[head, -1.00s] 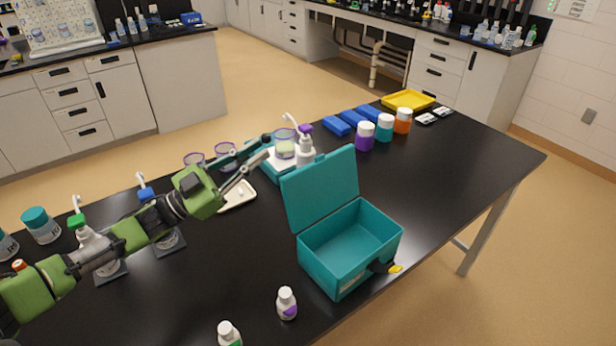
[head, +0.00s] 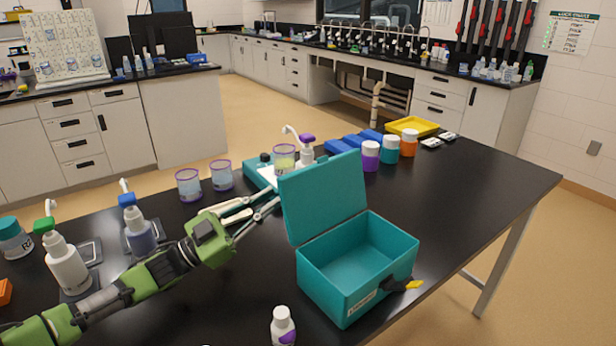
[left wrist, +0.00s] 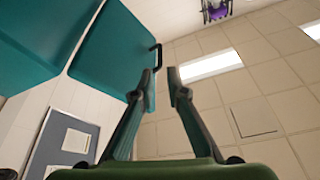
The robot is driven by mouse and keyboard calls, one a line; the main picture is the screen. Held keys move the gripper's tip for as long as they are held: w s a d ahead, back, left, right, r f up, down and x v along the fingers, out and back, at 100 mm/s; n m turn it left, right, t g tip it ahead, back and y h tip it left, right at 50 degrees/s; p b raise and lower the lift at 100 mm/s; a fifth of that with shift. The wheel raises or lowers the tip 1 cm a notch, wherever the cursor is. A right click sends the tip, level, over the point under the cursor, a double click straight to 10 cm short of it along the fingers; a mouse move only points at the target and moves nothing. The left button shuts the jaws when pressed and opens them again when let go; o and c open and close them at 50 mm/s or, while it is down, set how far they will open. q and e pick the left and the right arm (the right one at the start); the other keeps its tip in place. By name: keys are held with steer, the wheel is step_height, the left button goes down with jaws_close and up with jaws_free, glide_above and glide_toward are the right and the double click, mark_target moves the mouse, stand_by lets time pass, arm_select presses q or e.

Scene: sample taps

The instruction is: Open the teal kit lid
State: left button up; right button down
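The teal kit (head: 357,292) stands on the black bench with its inside open to view and empty. Its teal lid (head: 325,197) stands up, roughly upright, along the kit's back left side. My left gripper (head: 279,197) is just left of the lid, its fingers pointing at the lid's left edge. In the left wrist view the fingers (left wrist: 161,75) are apart with nothing between them. One finger overlaps the corner of a teal panel (left wrist: 112,50) there; I cannot tell whether it touches. My right gripper is not in view.
A dark tab with a yellow tip (head: 413,285) sits at the kit's front right. A white bottle (head: 283,326) stands before the kit. Purple-rimmed beakers (head: 188,185) and pump bottles stand left; lidded jars (head: 389,149) stand behind. The bench right of the kit is clear.

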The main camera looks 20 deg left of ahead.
mark_target(319, 172)
arm_select(q)
steer(key=x, duration=1.1)
steer(key=shift+p, duration=0.3)
jaws_close()
steer(key=d+r+m+p, duration=0.1)
steer(key=m, duration=0.1)
steer(key=s+d+r+m+g+h, duration=0.1)
steer(key=shift+s+d+m+g+p, duration=0.1)
steer(key=shift+s+m+g+p, duration=0.1)
steer(key=shift+m+g+p, duration=0.15)
steer(key=shift+s+d+m, duration=0.3)
steer(key=shift+d+m, duration=0.05)
steer(key=shift+m, duration=0.3)
steer(key=shift+g, duration=0.25)
